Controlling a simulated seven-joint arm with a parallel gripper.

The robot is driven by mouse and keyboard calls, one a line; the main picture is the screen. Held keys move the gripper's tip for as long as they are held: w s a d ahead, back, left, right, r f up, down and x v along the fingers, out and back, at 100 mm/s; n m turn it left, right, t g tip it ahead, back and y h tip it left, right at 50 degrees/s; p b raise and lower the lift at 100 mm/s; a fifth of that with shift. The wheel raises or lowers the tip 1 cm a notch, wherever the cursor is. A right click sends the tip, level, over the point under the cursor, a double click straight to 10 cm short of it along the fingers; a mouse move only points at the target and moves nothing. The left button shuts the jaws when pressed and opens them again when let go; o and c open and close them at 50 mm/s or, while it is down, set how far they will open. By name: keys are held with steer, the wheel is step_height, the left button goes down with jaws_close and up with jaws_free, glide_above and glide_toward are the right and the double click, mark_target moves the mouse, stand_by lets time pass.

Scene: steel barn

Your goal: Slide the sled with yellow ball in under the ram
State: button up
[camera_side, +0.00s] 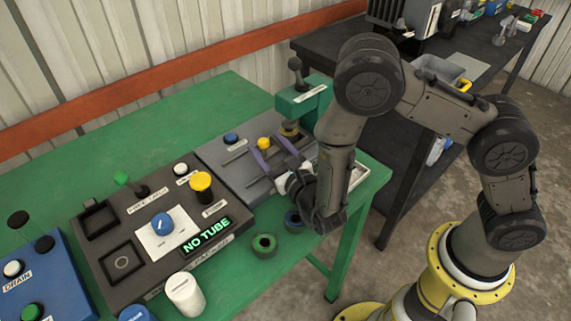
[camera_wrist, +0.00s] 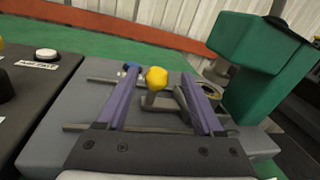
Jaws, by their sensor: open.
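The sled's yellow ball (camera_wrist: 156,77) stands on a short post above a small grey sled plate (camera_wrist: 158,103); the ball also shows in the side view (camera_side: 264,143). My gripper (camera_wrist: 160,80) is open, its two purple fingers on either side of the ball, with a visible gap on both sides. In the side view my gripper (camera_side: 275,152) reaches over the grey base from the front. The green press with the ram (camera_wrist: 262,55) stands to the right of the sled; it also shows in the side view (camera_side: 302,98). The sled's lower parts are partly hidden by my fingers.
Dark rods (camera_wrist: 78,128) run sideways along the grey base (camera_side: 222,150). A round ring (camera_wrist: 215,92) sits beneath the press, right of my fingers. A blue button (camera_side: 231,138) is behind. A dark control panel (camera_side: 130,255) reading NO TUBE lies left.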

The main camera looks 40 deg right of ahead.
steer(key=s, duration=0.3)
steer(key=s+a, duration=0.1)
steer(key=s, duration=0.4)
steer(key=shift+s+a, duration=0.3)
steer(key=shift+s, duration=0.05)
steer(key=d+r+m+g+h, duration=0.4)
steer(key=d+r+m+h, duration=0.4)
steer(key=d, duration=0.3)
steer(key=s+d+r+m+g+h, duration=0.2)
steer(key=s+d+m+g, duration=0.8)
steer(key=d+m, duration=0.15)
steer(key=s+d+m+g+y, duration=0.1)
steer(key=s+m+g+y, duration=0.25)
steer(key=s+m, duration=0.25)
steer(key=s+a+r+m+t+y, duration=0.4)
steer(key=a+r+m+t+y, duration=0.1)
steer(key=a+m+y, duration=0.4)
steer(key=shift+s+m+y, duration=0.3)
steer(key=shift+m+y, duration=0.15)
steer(key=shift+m, duration=0.3)
